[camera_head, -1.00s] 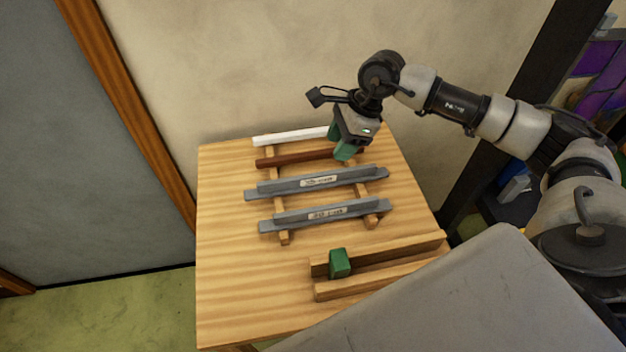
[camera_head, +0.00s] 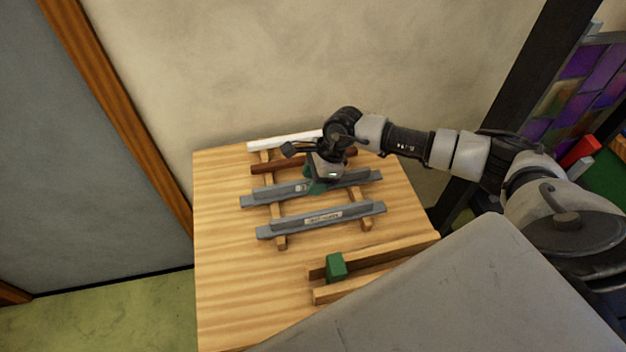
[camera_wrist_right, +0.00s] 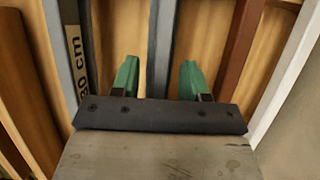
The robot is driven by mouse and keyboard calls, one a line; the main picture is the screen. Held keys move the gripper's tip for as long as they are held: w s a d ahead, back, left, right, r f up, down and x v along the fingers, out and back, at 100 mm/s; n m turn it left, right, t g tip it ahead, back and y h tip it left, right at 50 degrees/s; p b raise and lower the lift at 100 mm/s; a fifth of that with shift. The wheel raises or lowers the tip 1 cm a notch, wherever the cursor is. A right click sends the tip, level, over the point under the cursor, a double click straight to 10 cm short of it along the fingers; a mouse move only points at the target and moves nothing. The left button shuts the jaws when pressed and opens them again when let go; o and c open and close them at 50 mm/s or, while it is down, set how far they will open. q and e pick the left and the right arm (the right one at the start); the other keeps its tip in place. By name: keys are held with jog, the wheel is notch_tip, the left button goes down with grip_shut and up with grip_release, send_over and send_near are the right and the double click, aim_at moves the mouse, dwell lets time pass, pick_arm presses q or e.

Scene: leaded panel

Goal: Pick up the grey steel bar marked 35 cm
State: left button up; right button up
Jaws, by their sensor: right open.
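Two grey steel bars lie across wooden rails on the table. The far grey bar (camera_head: 262,195) has its label mostly hidden by my right gripper (camera_head: 318,186), so I cannot read it. The near grey bar (camera_head: 285,229) has a label too small to read in the head view; in the right wrist view its label (camera_wrist_right: 78,70) ends in "0 cm". My right gripper is open over the middle of the far bar. In the right wrist view that bar (camera_wrist_right: 163,40) runs between the two green fingers, apart from both. My left gripper is not in view.
A brown bar (camera_head: 268,167) and a white bar (camera_head: 270,143) lie behind the grey ones on the rails. A wooden channel (camera_head: 385,259) with a green block (camera_head: 336,266) stands at the table's front. The table's left side (camera_head: 220,250) is clear. A wall rises behind.

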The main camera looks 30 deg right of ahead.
jog(key=shift+a+f, duration=0.1)
jog(key=shift+f, duration=0.15)
grip_shut()
jog(key=shift+w+r, duration=0.1)
